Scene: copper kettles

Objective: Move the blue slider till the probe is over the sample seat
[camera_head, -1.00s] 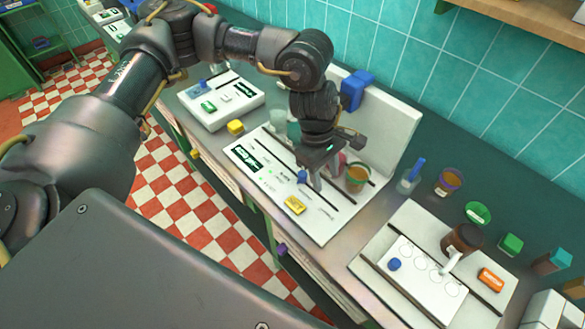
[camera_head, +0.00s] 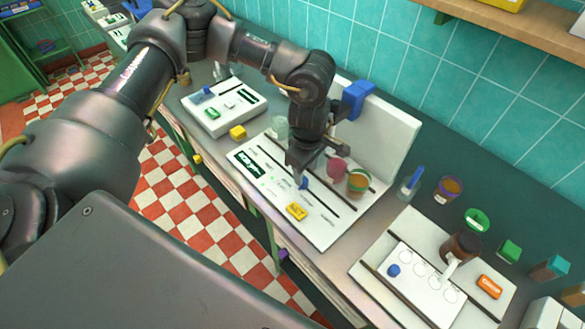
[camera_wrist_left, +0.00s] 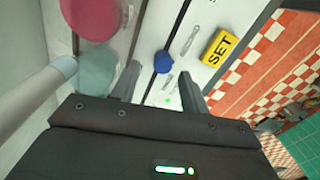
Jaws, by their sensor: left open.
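The blue slider (camera_head: 303,183) is a small knob in a dark slot on the white panel (camera_head: 325,232). In the left wrist view the blue slider (camera_wrist_left: 163,62) lies between the tips of my open left gripper (camera_wrist_left: 158,74), with no contact visible. In the head view my left gripper (camera_head: 299,168) is just above and beside the knob. A pale rod (camera_wrist_left: 35,100) with a teal end in the wrist view may be the probe; I cannot be sure. I cannot pick out the sample seat with certainty. My right gripper is out of view.
A pink cup (camera_head: 337,167) and a brown-filled cup (camera_head: 358,182) stand near the panel's back. A yellow SET button (camera_head: 297,211) is in front of the knob. A white upright board (camera_head: 385,135) with a blue block (camera_head: 357,98) stands behind. Another white panel (camera_head: 415,225) is at right.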

